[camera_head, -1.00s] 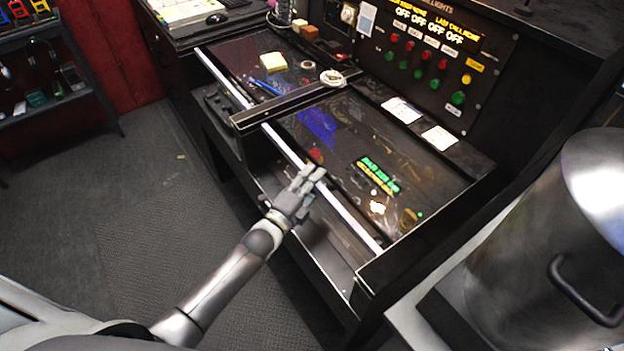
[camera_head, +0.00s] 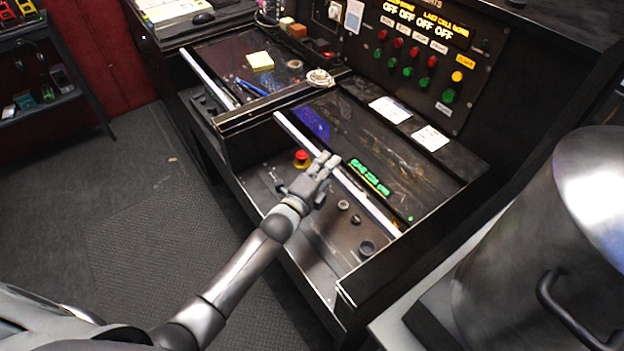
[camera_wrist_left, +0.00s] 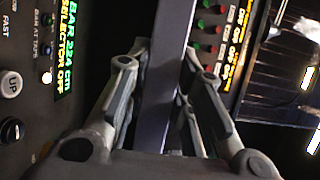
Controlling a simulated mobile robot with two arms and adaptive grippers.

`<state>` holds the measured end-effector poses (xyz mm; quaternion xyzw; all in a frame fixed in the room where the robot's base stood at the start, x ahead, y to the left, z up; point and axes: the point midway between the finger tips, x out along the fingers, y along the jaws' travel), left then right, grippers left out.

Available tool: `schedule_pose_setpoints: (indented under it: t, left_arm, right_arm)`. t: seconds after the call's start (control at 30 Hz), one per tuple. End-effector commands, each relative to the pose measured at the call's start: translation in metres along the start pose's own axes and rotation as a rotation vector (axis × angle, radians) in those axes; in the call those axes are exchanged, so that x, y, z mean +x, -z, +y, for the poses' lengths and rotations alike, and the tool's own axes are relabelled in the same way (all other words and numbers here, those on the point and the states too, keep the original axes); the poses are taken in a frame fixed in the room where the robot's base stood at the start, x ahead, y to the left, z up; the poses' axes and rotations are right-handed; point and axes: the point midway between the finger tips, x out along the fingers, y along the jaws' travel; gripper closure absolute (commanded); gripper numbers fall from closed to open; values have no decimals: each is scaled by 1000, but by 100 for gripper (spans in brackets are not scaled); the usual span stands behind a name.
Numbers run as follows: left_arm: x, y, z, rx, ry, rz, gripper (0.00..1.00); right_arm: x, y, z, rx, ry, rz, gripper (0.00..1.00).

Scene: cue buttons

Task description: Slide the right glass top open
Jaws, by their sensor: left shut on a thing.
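The right glass top (camera_head: 395,158) is a dark pane with a pale metal bar (camera_head: 375,210) along its near edge. It is partly slid back, and a control panel with a red button (camera_head: 301,156) and several dark knobs shows in front of it. My left gripper (camera_head: 322,170) is shut on the bar near its middle. In the left wrist view the bar (camera_wrist_left: 168,75) runs between the two fingers (camera_wrist_left: 160,90). The left glass top (camera_head: 225,60) has its own bar at the near edge. My right gripper is not in view.
A button panel (camera_head: 420,50) stands at the back. A large metal pot (camera_head: 545,235) is at the right. Floor at left is clear.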

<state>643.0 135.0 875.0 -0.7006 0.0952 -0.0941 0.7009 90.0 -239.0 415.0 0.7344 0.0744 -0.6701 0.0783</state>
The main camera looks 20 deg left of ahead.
Motion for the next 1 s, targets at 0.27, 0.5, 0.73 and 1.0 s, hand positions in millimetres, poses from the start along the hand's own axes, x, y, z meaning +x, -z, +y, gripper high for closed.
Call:
schedule_pose_setpoints:
  t: [0.27, 0.5, 0.73, 1.0]
  left_arm:
    - [69, 30, 8, 1, 3, 3, 100]
    - [111, 47, 6, 1, 3, 3, 100]
    - [135, 58, 4, 2, 0, 3, 100]
    - [145, 61, 2, 2, -1, 2, 100]
  right_arm:
    - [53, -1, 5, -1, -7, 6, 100]
    - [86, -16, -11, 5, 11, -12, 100]
    - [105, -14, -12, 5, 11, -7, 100]
    - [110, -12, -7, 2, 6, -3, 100]
